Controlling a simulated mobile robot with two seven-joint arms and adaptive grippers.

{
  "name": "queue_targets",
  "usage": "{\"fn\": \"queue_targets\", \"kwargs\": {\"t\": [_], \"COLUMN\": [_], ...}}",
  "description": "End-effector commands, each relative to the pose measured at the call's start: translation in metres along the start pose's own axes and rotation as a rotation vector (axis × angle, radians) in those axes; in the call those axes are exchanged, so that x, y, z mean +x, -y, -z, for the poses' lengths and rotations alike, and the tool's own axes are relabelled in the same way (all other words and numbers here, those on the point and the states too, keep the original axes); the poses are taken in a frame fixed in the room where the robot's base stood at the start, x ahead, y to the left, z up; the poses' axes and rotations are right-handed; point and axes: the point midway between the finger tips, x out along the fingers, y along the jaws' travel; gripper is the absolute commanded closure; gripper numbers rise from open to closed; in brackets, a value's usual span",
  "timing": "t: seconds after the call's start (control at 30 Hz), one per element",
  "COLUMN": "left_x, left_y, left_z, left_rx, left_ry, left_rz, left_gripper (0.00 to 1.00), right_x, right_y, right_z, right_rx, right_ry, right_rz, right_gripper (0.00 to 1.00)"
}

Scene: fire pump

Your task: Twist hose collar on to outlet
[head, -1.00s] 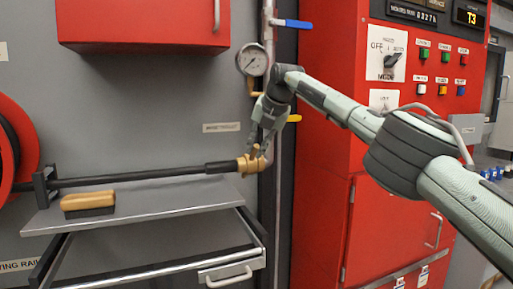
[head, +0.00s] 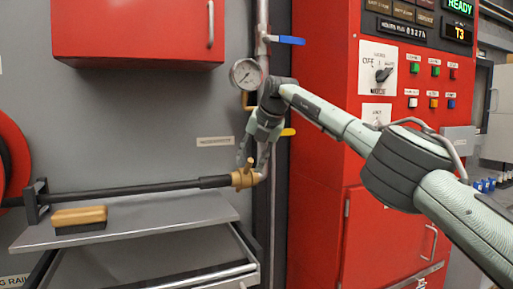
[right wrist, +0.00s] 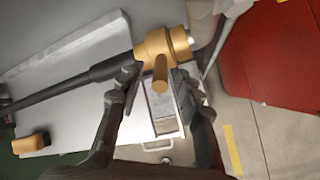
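The brass hose collar (head: 242,179) sits at the end of the black hose (head: 135,189), against the lower end of the outlet pipe (head: 263,160). I cannot tell how far it is screwed on. A brass lug (right wrist: 160,75) sticks out from the collar (right wrist: 165,43) toward the right wrist camera. My right gripper (head: 249,158) is just above the collar, fingers pointing down. In the right wrist view its fingers are apart, one on each side of the lug, with visible gaps. My left gripper is not in view.
A grey shelf (head: 150,221) lies below the hose, with a wood-backed brush (head: 80,217) on it and an open drawer beneath. A pressure gauge (head: 246,74) and blue lever (head: 288,40) are above. A red control cabinet (head: 325,110) stands to the right.

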Motion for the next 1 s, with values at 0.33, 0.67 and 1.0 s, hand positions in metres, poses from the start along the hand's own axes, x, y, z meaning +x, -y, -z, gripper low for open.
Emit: {"fn": "queue_targets", "kwargs": {"t": [0.33,0.67,1.0], "left_x": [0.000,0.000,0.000], "left_y": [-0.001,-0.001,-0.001], "left_z": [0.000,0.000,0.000], "left_rx": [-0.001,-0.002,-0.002], "left_ry": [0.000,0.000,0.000], "left_rz": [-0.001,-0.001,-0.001], "left_gripper": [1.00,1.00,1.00], "right_x": [-0.068,-0.111,-0.114], "right_y": [0.001,0.001,0.000], "right_z": [-0.001,0.000,0.000], "right_rx": [-0.001,0.001,0.001], "right_ry": [0.005,0.002,0.002], "right_rz": [-0.001,0.001,0.000], "right_gripper": [0.64,0.64,0.67]}}
